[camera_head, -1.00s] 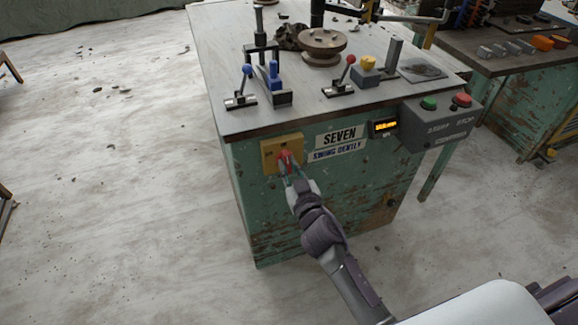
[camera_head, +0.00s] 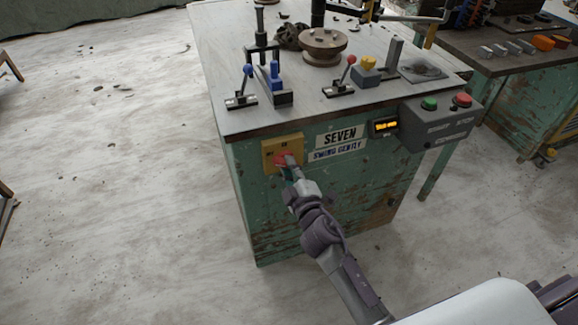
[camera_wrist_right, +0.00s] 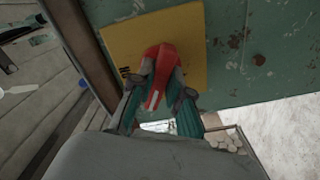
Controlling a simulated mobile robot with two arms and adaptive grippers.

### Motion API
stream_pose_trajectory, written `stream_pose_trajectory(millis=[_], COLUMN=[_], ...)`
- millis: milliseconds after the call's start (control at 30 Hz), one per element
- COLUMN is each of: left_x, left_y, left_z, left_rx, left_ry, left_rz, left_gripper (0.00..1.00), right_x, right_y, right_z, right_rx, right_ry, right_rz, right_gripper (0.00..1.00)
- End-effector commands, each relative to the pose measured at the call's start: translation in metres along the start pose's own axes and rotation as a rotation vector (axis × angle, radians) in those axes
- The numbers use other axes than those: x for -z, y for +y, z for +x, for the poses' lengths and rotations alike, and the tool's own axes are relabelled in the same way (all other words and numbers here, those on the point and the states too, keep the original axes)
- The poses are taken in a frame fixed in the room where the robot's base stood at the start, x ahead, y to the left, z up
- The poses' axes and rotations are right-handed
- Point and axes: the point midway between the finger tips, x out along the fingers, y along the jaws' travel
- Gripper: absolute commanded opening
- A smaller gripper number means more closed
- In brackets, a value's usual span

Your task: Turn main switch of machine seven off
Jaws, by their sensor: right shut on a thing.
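The handle stands against the yellow plate (camera_wrist_right: 200,60). My left gripper is not in view.
A grey START/STOP box (camera_head: 440,127) with green and red buttons is at the machine's front right corner. A lit display (camera_head: 385,126) is beside it. Levers and a round wheel (camera_head: 323,43) stand on the machine top. The floor (camera_head: 120,200) to the left is mostly clear.

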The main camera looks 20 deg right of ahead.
Motion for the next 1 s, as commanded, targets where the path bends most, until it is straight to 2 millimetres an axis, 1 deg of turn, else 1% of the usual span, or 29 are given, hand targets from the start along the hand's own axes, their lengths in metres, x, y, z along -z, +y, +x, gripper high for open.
stream_pose_trajectory(millis=[200,500,733,1000], left_x=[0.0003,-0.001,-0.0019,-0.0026], left_y=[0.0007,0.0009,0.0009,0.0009], left_z=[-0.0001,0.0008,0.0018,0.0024], left_rx=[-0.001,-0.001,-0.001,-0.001], left_ry=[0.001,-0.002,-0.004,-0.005], left_rz=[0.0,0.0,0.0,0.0], left_gripper=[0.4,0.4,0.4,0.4], right_x=[0.0,-0.0001,-0.0005,-0.0005], right_y=[-0.001,-0.0019,-0.0023,-0.0027], right_z=[-0.0001,-0.0002,-0.0003,-0.0004], right_rx=[0.001,0.002,0.002,0.003], right_ry=[0.0,0.001,0.0,0.0], right_rz=[-0.2,-0.413,-0.506,-0.544], right_gripper=[0.0,0.0,0.0,0.0])
